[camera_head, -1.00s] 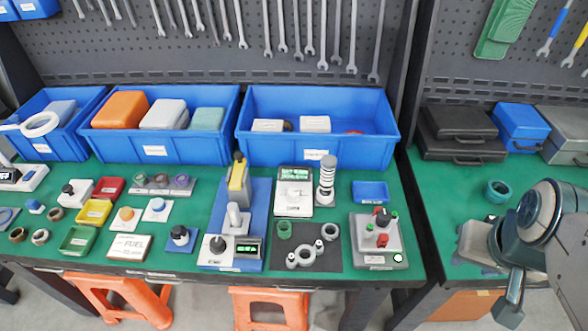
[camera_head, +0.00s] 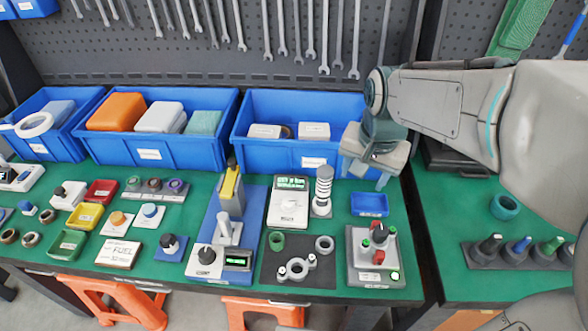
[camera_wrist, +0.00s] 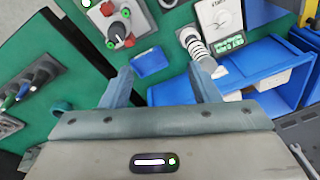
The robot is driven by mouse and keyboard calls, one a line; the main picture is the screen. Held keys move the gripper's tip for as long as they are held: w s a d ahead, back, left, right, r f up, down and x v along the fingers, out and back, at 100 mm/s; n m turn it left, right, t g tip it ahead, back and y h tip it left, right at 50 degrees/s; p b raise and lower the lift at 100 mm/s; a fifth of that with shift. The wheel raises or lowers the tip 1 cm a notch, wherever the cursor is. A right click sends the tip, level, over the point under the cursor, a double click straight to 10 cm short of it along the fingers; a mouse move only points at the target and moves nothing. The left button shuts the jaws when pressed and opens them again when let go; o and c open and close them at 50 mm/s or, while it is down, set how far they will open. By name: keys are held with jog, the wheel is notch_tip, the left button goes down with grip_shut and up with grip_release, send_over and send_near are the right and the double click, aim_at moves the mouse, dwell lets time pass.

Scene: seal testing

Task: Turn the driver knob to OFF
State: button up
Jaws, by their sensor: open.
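A grey control box (camera_head: 375,262) at the front right of the green bench carries a black knob (camera_head: 380,235), red parts, a green button and a lit green lamp; it also shows in the wrist view (camera_wrist: 135,42), with its knob (camera_wrist: 117,36). Another black knob (camera_head: 207,255) sits on a white panel with a lit green display, on the blue stand. The labels are too small to tell which knob is the driver's. My gripper (camera_head: 366,176) is open and empty above the bench's back right, beyond the box; its two fingers show in the wrist view (camera_wrist: 161,74).
A blue tray (camera_head: 369,204) lies between my gripper and the grey box. A white coiled-spring post (camera_head: 323,190) and a white meter (camera_head: 288,203) stand to the left. A large blue bin (camera_head: 258,160) is behind.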

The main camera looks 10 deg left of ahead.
jog(key=w+a+f+m+g, duration=0.1)
jog(key=w+a+f+m, duration=0.1)
jog(key=w+a+f, duration=0.45)
jog(key=m+b, duration=0.1)
jog(key=m, duration=0.2)
send_near(289, 201)
jog(key=shift+g, duration=0.3)
jog(key=f, duration=0.3)
jog(key=f+p, duration=0.1)
jog(key=f, duration=0.4)
jog(key=shift+w+a+f+p, duration=0.2)
jog(key=shift+w+f+p, duration=0.2)
jog(key=c, duration=1)
